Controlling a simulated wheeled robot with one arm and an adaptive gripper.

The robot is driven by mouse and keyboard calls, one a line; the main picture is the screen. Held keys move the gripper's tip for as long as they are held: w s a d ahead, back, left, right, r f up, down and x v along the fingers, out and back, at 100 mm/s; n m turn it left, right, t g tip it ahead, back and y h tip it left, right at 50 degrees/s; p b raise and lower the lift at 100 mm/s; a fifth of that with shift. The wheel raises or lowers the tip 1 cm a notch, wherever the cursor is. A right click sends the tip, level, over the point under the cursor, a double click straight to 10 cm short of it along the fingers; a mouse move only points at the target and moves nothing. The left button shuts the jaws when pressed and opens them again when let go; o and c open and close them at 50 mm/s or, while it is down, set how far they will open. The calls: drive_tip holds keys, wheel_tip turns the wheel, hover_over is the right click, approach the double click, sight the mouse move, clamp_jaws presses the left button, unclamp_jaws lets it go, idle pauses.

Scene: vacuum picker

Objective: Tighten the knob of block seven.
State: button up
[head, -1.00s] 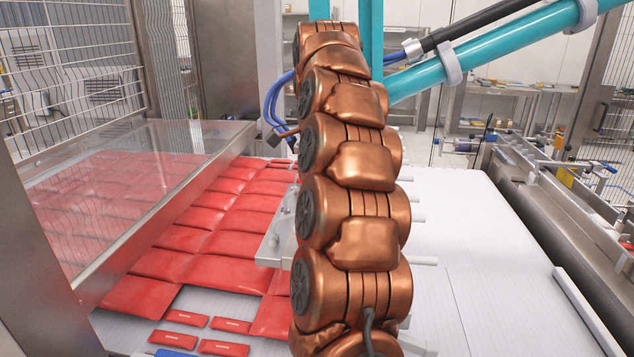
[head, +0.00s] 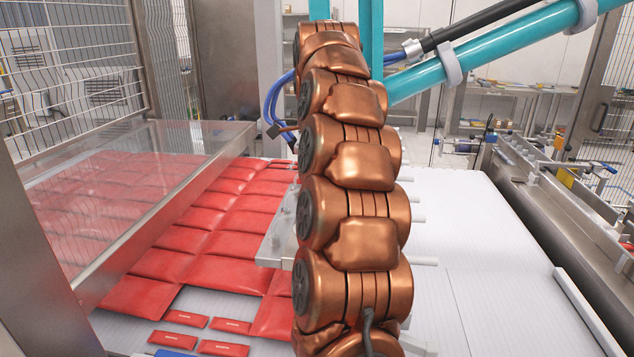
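A row of several copper-coloured rounded segments (head: 365,247) runs away from me up the middle of the head view, each with a dark ribbed disc (head: 303,213) on its left side. I cannot tell whether these are links of my arm or blocks of the picker. A grey metal plate (head: 273,243) with bolts shows at their left, and white rods (head: 422,261) stick out at their right. No block number is readable, and I cannot single out block seven or its knob. My gripper is not visible.
Red packs (head: 205,242) cover the left of the white belt (head: 470,240), under a clear guard (head: 140,170). Small red packets (head: 223,348) lie at the front. Teal struts (head: 500,42) and blue hoses (head: 277,103) are at the back. The belt's right side is clear.

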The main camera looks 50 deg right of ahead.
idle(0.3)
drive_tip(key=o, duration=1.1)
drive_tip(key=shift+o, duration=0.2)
